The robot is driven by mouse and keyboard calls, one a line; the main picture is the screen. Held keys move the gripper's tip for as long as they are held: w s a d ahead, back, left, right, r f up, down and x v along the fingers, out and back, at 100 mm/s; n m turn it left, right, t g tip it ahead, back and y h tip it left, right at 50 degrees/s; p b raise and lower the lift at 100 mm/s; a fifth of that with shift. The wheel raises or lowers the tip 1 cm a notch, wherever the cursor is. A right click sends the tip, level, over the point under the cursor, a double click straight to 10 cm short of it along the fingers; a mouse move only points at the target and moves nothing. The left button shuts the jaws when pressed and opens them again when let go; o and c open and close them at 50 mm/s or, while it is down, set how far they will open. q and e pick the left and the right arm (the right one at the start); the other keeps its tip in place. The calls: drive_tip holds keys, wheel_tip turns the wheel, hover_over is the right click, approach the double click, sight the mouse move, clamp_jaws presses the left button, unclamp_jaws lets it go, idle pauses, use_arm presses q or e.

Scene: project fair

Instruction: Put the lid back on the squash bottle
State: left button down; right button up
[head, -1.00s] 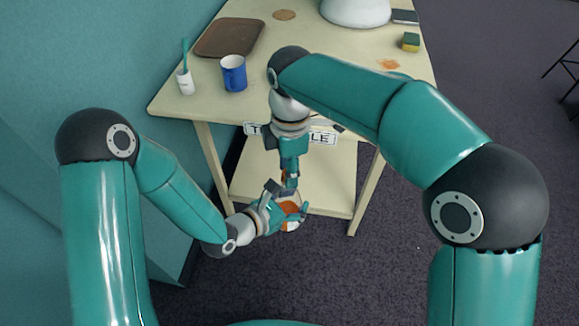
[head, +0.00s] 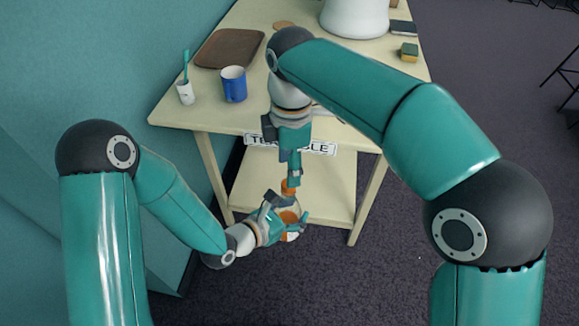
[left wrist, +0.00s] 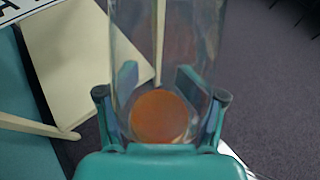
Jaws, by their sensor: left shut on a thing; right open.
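My left gripper (head: 283,222) is shut around the squash bottle (head: 289,217), a clear bottle with orange showing on it, held in front of the table. In the left wrist view the bottle (left wrist: 168,50) stands between the fingers, with a round orange patch low on it; its top is out of frame. The orange lid (head: 290,187) shows above the bottle at the fingertips of my right gripper (head: 293,178). The right gripper is open and points down at the lid. I cannot tell whether the lid is seated on the neck.
The table (head: 215,115) holds a blue mug (head: 234,86), a white cup with a toothbrush (head: 185,92), a brown tray (head: 229,49) and a sponge (head: 409,52). A lower shelf (head: 325,195) lies behind the grippers.

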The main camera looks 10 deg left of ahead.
drive_tip(key=shift+n, duration=0.3)
drive_tip(key=shift+c, duration=0.4)
drive_tip(key=shift+d+r+n, duration=0.1)
drive_tip(key=shift+d+n, duration=0.05)
drive_tip(key=shift+n, duration=0.75)
drive_tip(key=n, duration=0.1)
drive_tip(key=r+n, duration=0.1)
drive_tip(key=shift+s+d+n, duration=0.1)
drive_tip(key=shift+n, duration=0.3)
drive_tip(key=n, duration=0.1)
drive_tip(key=r+n, duration=0.1)
drive_tip(key=n, duration=0.1)
drive_tip(key=shift+r, duration=0.25)
drive_tip(key=shift+a+r+n, duration=0.2)
drive_tip(key=shift+r+n, duration=0.1)
drive_tip(key=shift+r, duration=0.1)
drive_tip(key=shift+f, duration=0.15)
drive_tip(key=shift+f, duration=3.9)
drive_tip(key=shift+a, duration=0.1)
